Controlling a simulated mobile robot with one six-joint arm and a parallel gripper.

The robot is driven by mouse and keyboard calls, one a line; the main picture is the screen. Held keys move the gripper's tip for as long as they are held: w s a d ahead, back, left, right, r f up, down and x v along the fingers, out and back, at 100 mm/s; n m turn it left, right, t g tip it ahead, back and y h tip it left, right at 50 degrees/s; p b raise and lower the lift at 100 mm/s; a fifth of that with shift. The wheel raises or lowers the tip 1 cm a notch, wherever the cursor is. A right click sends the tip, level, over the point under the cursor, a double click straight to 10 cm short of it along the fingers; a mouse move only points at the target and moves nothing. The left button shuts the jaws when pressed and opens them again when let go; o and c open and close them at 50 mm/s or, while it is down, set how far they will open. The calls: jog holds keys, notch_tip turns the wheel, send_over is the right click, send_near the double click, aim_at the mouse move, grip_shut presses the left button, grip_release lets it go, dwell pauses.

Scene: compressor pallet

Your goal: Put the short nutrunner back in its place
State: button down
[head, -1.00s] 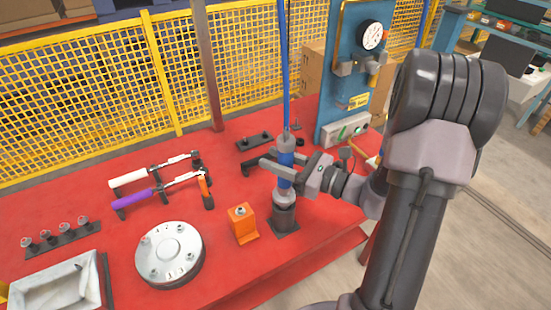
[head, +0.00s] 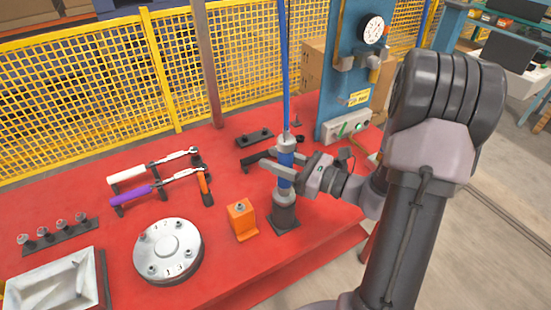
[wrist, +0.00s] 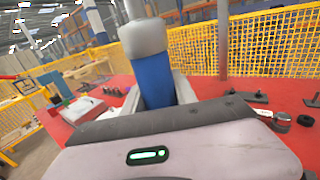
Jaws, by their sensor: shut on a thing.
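The short nutrunner (head: 287,158) is an upright cylinder with a blue middle and grey ends, under a blue hose. My gripper (head: 284,169) is shut around its blue body. The nutrunner's lower grey end meets a dark holder (head: 285,214) on the red table; I cannot tell whether it is fully seated. In the wrist view, the blue body (wrist: 153,80) stands between my fingers, leaning slightly in the picture. Its lower end is hidden there by my gripper's housing.
An orange block (head: 241,220) stands just left of the holder on the red table (head: 90,220). A round silver flange (head: 167,250) and two torque wrenches, with white (head: 127,175) and purple (head: 132,195) handles, lie further left. A blue gauge panel (head: 352,75) stands behind.

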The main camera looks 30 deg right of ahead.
jog(key=shift+f+b, duration=0.55)
jog(key=shift+f, duration=0.1)
jog(key=c, duration=0.9)
grip_release()
jog(key=shift+f, duration=0.1)
jog(key=shift+s, duration=0.1)
jog(key=p+v, duration=0.3)
jog(key=v, duration=1.4)
jog(key=shift+d+p, duration=0.2)
jog(key=shift+p, duration=0.2)
